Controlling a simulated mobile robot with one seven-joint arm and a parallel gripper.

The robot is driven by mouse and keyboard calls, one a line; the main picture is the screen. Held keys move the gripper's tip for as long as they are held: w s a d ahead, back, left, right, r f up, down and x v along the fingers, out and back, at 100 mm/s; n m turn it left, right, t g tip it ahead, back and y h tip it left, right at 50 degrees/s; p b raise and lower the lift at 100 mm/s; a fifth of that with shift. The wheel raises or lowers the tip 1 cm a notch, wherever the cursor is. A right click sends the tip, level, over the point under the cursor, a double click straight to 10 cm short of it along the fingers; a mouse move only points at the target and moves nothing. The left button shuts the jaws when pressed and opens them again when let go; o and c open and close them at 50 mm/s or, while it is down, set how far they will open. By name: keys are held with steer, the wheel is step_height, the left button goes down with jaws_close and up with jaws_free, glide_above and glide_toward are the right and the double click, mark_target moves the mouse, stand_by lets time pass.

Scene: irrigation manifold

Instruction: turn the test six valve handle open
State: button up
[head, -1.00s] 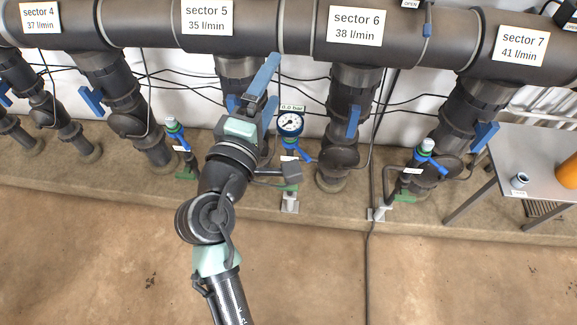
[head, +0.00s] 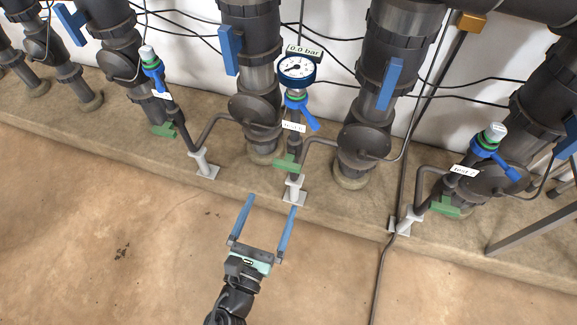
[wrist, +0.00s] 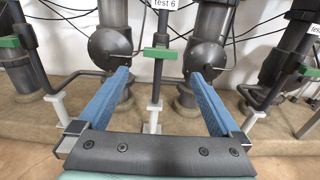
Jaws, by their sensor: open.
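The "test 6" label (head: 293,126) is on a thin standpipe under a round gauge (head: 297,67) marked 0.0 bar. A blue lever (head: 308,118) slants down to the right just below the gauge. A green handle (head: 286,163) sits crosswise lower on the same pipe; it also shows in the wrist view (wrist: 157,53). My gripper (head: 272,203) is open and empty, in front of and below the standpipe, apart from it. In the wrist view, the standpipe and green handle appear between my fingers (wrist: 158,73); the gauge and blue lever are out of that view.
Thick dark pipes with blue levers (head: 389,84) stand behind on a concrete ledge (head: 335,205). Similar test taps are at left (head: 152,68) and at right, labelled test 7 (head: 465,171). A cable (head: 380,275) runs down the floor. A table leg (head: 530,232) is at right. The front floor is clear.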

mark_target(286, 168)
steer(key=b+x, duration=0.3)
steer(key=x, duration=0.8)
steer(key=shift+w+d+b, duration=0.15)
steer(key=shift+w+b, duration=0.15)
steer(key=shift+b, duration=0.1)
steer(key=c, duration=1.2)
